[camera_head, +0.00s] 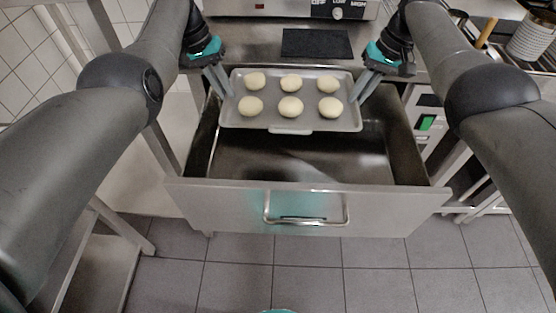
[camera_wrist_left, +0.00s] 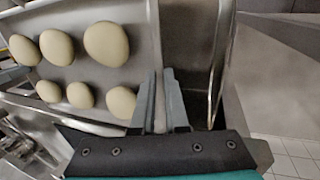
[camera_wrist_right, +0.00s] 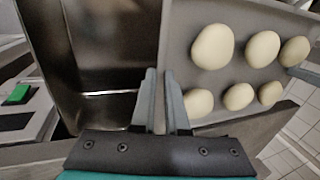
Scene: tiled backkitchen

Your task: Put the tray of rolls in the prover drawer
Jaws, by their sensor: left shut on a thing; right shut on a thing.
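A grey metal tray (camera_head: 309,125) carries several pale round rolls (camera_head: 290,107) in two rows. It is held over the back part of the open prover drawer (camera_head: 300,188). My left gripper (camera_head: 228,94) is shut on the tray's left edge. My right gripper (camera_head: 356,97) is shut on its right edge. In the left wrist view the fingers (camera_wrist_left: 165,100) pinch the tray rim beside the rolls. In the right wrist view the fingers (camera_wrist_right: 165,100) are at the other rim. The drawer's dark interior shows in front of the tray; the part under the tray is hidden.
A counter with a dark mat (camera_head: 316,43) and an appliance with a knob (camera_head: 338,13) stand behind the drawer. The drawer handle (camera_head: 306,208) faces the tiled floor (camera_head: 300,265). A panel with a green switch (camera_head: 427,122) is to the right.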

